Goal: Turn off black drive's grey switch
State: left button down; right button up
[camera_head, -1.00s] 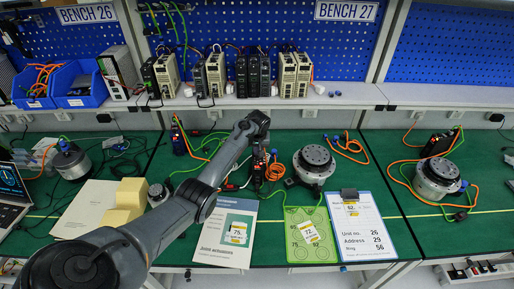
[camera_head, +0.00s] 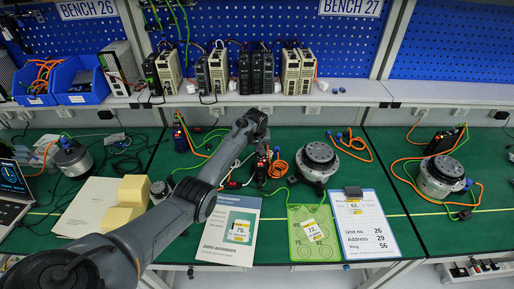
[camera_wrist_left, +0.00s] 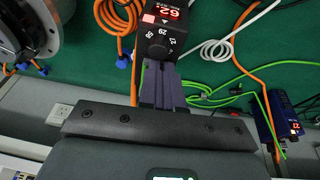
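The black drive (camera_head: 262,168) stands on the green bench mat, partly hidden behind my left arm in the head view. In the left wrist view the black drive (camera_wrist_left: 163,32) shows a red display reading 62 and a dial with small numbers. I cannot make out its grey switch; the fingers cover the end of the drive nearest them. My left gripper (camera_wrist_left: 161,70) has its fingers together, with the tips at the drive's face; I cannot tell whether they touch it. In the head view the gripper is hidden by my arm. My right gripper is not in view.
A round actuator (camera_head: 317,160) stands right of the drive, with an orange cable coil (camera_head: 277,169) between. A blue drive (camera_head: 181,137) stands to the left. A leaflet (camera_head: 228,231), a green card (camera_head: 313,233) and a clipboard (camera_head: 364,224) lie in front. Loose cables cross the mat.

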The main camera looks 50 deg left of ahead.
pick_arm(q)
jog(key=shift+w+d+f, duration=0.3)
jog(key=shift+w+f, duration=0.05)
jog(key=shift+f, duration=0.15)
jog(key=shift+w+d, duration=0.1)
jog(key=shift+d, duration=0.05)
jog(key=shift+w+p+v, duration=0.2)
jog(key=shift+p+v, duration=0.75)
jog(key=a+p+v, duration=0.1)
jog(key=p+v, duration=0.6)
jog(key=p, duration=0.1)
jog(key=shift+d+r, duration=0.2)
jog(key=shift+r, duration=0.1)
